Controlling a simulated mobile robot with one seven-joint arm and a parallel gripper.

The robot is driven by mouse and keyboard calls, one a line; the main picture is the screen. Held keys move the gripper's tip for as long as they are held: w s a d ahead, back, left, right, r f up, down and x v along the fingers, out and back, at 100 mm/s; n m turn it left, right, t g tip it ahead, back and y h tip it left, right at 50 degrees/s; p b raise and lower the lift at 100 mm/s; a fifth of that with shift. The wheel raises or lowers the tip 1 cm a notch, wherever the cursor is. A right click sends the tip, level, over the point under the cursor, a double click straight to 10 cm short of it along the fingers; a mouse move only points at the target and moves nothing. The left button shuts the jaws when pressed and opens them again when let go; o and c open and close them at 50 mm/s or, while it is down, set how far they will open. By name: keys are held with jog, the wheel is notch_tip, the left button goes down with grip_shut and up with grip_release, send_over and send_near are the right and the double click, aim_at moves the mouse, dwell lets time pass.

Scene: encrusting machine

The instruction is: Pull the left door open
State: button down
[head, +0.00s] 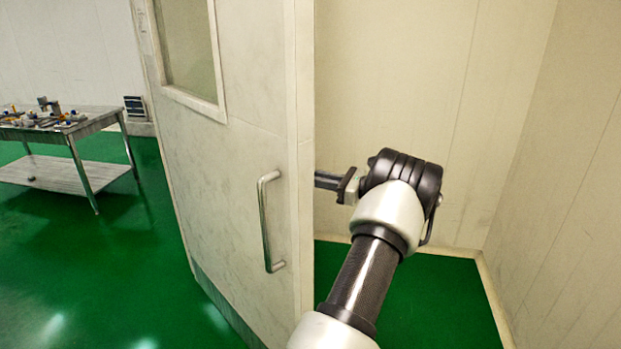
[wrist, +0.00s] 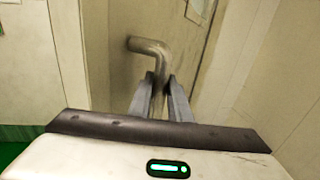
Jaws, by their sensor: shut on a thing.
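A pale door (head: 230,170) with a window (head: 190,50) fills the left centre of the head view. It stands ajar, its edge toward me, with green floor showing on both sides. A metal bar handle (head: 265,222) is on its visible face. My gripper (head: 330,182) reaches from the right behind the door's edge, its fingertips hidden there. In the wrist view my gripper (wrist: 160,88) is shut on another bent metal handle (wrist: 150,46), one finger on each side of its upright bar. The handle's lower part is hidden.
A metal table (head: 70,128) with several small items stands at the far left. A pale wall (head: 570,170) closes the right side. Green floor (head: 430,290) is clear between the door and that wall, apart from my arm above it.

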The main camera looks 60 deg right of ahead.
jog(key=c, duration=1.6)
grip_release()
jog(key=shift+c, duration=0.2)
jog(key=s+d+b, duration=0.1)
jog(key=s+b, duration=0.1)
jog(key=s, duration=1.5)
jog(key=shift+s+d, duration=0.15)
jog(key=shift+s, duration=0.1)
